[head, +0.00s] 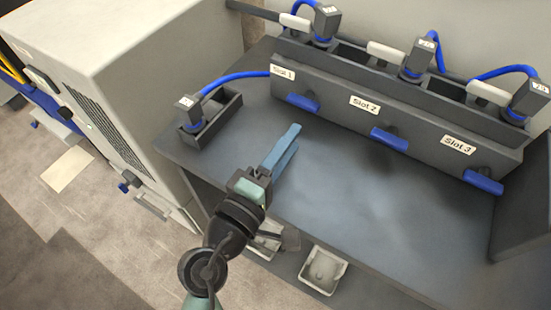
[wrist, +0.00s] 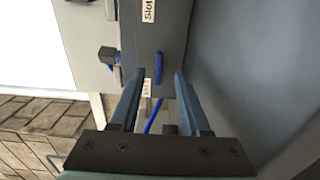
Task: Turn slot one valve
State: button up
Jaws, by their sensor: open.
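The slot one valve has a blue handle (head: 303,102) on the front of the dark grey slot housing, below and right of the "Slot 1" label (head: 283,72). In the wrist view the blue handle (wrist: 158,68) appears between my fingertips, farther ahead. My gripper (head: 293,132) is open and empty above the table, in front of the slot one handle and apart from it. In the wrist view my gripper (wrist: 160,78) shows its two fingers on either side of the handle in the picture.
Similar blue handles sit under the Slot 2 label (head: 364,105) and the Slot 3 label (head: 458,145). A small dark box (head: 211,118) with a connector and blue hose (head: 232,77) stands left. The table (head: 370,220) is clear in the middle. A large pale cabinet (head: 120,70) stands left.

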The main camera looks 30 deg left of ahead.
jog(key=shift+s, duration=2.25)
jog(key=w+d+r+m+t, duration=0.25)
jog(key=r+m, duration=0.25)
jog(key=r, duration=0.4)
jog(key=w+d+r+m+t+h, duration=0.1)
jog(key=w+d+r+m, duration=0.25)
jog(key=r, duration=0.65)
jog(key=w+d+r+m+t, duration=0.1)
jog(key=w+d+r+m, duration=0.3)
jog(key=r, duration=0.5)
jog(key=s+d+r+m+t+y, duration=0.15)
jog(key=s+r, duration=0.25)
jog(key=r, duration=0.4)
jog(key=s+d+r+m+t, duration=0.3)
jog(key=s+r, duration=0.1)
jog(key=r, duration=0.4)
notch_tip(320, 180, up, 22)
jog(key=p, duration=2.1)
jog(key=shift+a+p, duration=0.25)
jog(key=shift+p, duration=0.05)
jog(key=shift+s+f, duration=0.1)
